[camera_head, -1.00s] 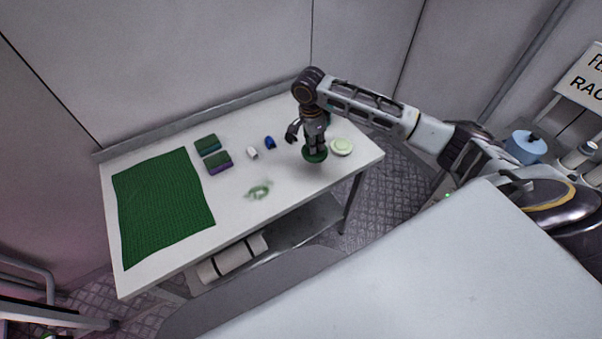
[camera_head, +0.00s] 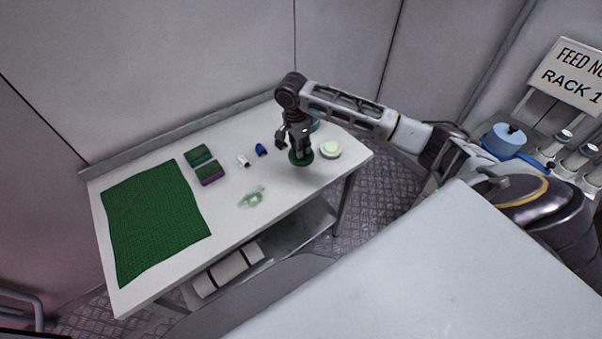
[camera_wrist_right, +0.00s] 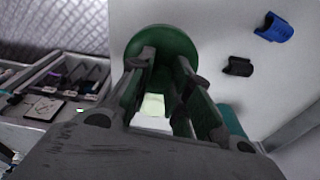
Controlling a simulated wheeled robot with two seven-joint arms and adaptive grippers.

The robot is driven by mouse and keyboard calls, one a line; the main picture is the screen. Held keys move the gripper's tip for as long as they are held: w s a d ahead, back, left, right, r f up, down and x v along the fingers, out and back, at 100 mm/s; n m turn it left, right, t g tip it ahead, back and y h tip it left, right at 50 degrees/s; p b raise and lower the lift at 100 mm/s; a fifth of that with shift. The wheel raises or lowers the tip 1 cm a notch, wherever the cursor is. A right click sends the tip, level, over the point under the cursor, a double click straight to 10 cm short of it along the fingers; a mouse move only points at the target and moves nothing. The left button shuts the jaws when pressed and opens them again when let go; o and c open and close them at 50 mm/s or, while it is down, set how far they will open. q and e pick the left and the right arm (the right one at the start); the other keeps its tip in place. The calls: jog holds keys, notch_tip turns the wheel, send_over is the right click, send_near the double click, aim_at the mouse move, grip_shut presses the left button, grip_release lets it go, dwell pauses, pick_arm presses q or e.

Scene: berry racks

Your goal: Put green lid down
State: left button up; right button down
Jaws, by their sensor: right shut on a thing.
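The green lid (camera_head: 301,158) is a dark green disc under my right gripper (camera_head: 301,148), at the right part of the white table. My right gripper is shut on it from above. In the right wrist view the green lid (camera_wrist_right: 160,48) shows just past the fingertips of my right gripper (camera_wrist_right: 165,75). I cannot tell whether the lid touches the tabletop. My left gripper is not in view.
On the white table (camera_head: 225,222), a pale round container (camera_head: 330,150) stands just right of the lid. A blue clip (camera_head: 261,150), a white piece (camera_head: 243,161), clear goggles (camera_head: 251,197), two sponges (camera_head: 207,172) and a green mat (camera_head: 155,220) lie leftward. Bare tabletop lies in front.

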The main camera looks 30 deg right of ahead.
send_over(302, 172)
jog(key=shift+a+f, duration=0.15)
jog(key=shift+f, duration=1.4)
jog(key=shift+a+f, duration=0.15)
jog(key=shift+f, duration=1.4)
jog(key=shift+f, duration=1.9)
jog(key=c, duration=1.3)
grip_release()
jog(key=shift+f, duration=0.1)
jog(key=r, duration=0.4)
jog(key=a+r, duration=0.1)
jog(key=r, duration=0.7)
jog(key=shift+a+r, duration=0.1)
jog(key=shift+a, duration=0.15)
